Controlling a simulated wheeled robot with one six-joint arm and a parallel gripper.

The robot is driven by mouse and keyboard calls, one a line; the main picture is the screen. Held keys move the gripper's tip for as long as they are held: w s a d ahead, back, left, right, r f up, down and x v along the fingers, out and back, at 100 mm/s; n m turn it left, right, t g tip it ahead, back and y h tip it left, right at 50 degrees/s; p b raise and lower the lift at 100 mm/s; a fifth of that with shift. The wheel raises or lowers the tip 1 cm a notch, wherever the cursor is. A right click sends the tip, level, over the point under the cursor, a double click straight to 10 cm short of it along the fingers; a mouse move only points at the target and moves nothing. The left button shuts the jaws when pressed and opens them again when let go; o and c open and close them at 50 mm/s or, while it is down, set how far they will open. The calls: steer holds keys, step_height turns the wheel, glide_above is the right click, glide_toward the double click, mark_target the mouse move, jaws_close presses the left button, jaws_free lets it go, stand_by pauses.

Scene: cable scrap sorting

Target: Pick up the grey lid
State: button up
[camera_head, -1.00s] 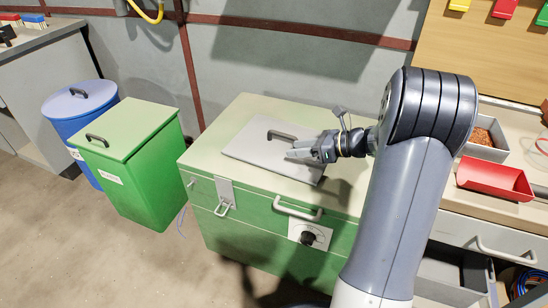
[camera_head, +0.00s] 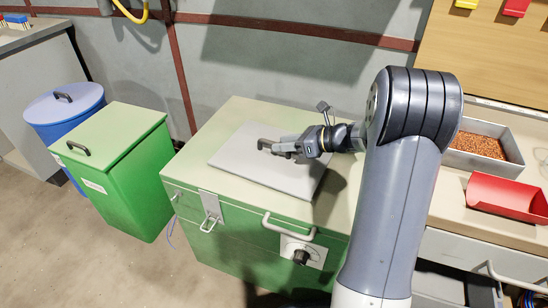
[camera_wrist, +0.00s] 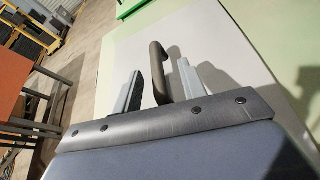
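The grey lid (camera_head: 238,157) is a flat plate lying on the pale green top of a green chest. Its dark handle (camera_head: 264,143) stands up near the middle of the lid. My gripper (camera_head: 280,148) is low over the lid, at the handle. In the wrist view, the handle (camera_wrist: 157,68) stands between my two fingers (camera_wrist: 160,82), with gaps on both sides, so the gripper is open around it. The lid (camera_wrist: 195,45) also fills the middle of that view. My gripper hides part of the lid and handle in the head view.
The chest (camera_head: 215,245) has a latch and a front bar handle. A green bin (camera_head: 125,190) and a blue drum (camera_head: 65,115) stand to the left. A red tray (camera_head: 505,197) and a grey tray of copper granules (camera_head: 485,147) sit on the right bench.

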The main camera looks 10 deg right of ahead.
mark_target(272, 143)
steer(key=b+x, duration=0.1)
steer(key=x, duration=0.3)
steer(key=shift+a+r+b, duration=0.15)
steer(key=shift+a+b, duration=0.15)
steer(key=shift+c, duration=0.2)
jaws_close()
